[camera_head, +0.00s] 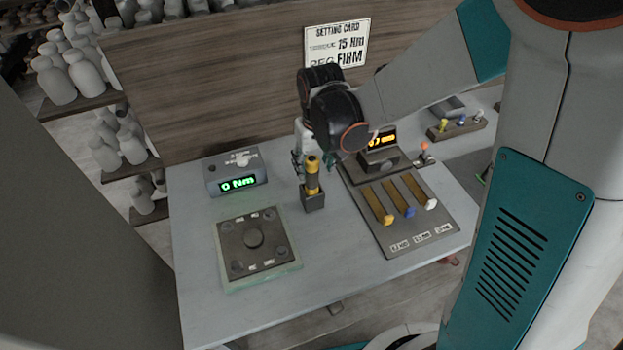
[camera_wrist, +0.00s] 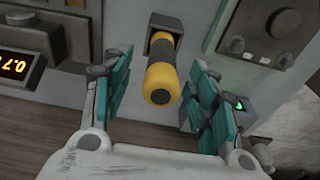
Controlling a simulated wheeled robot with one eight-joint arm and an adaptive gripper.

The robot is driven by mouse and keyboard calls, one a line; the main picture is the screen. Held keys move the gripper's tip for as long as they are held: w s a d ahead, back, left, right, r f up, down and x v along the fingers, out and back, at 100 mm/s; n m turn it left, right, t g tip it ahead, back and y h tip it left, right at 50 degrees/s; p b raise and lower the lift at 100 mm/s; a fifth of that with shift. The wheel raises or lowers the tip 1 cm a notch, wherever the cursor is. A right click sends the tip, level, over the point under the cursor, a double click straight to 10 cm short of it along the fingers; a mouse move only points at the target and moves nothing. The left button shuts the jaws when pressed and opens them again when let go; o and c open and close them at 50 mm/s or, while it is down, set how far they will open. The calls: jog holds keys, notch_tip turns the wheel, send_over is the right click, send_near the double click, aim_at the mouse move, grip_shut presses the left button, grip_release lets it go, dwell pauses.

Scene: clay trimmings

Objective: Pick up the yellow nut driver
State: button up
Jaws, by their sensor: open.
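The yellow nut driver (camera_head: 312,178) has a yellow handle with a dark grey band. It stands upright in a small dark block holder (camera_head: 313,201) near the middle of the table; its lower end is hidden in the holder. In the wrist view the nut driver (camera_wrist: 162,75) shows handle end toward the camera, between my two teal-padded fingers. My gripper (camera_wrist: 160,95) is open, with a visible gap on each side of the handle. In the head view my gripper (camera_head: 313,160) is at the handle's upper part, partly hidden by my wrist.
A torque display box (camera_head: 235,172) reading 0 Nm and a dark plate with a round knob (camera_head: 252,245) stand left. A grey panel (camera_head: 405,215) with several coloured-tip levers lies right. A setting card (camera_head: 337,44) is on the wooden back board (camera_head: 200,80). The table's front is clear.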

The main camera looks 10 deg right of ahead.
aim_at(312, 184)
jog(key=f, duration=0.2)
jog(key=f+b, duration=0.1)
jog(key=f, duration=0.1)
jog(key=shift+w+a+f, duration=0.1)
jog(key=shift+w+a, duration=0.1)
jog(key=shift+w, duration=0.15)
jog(key=c, duration=1.3)
jog(key=shift+o, duration=0.2)
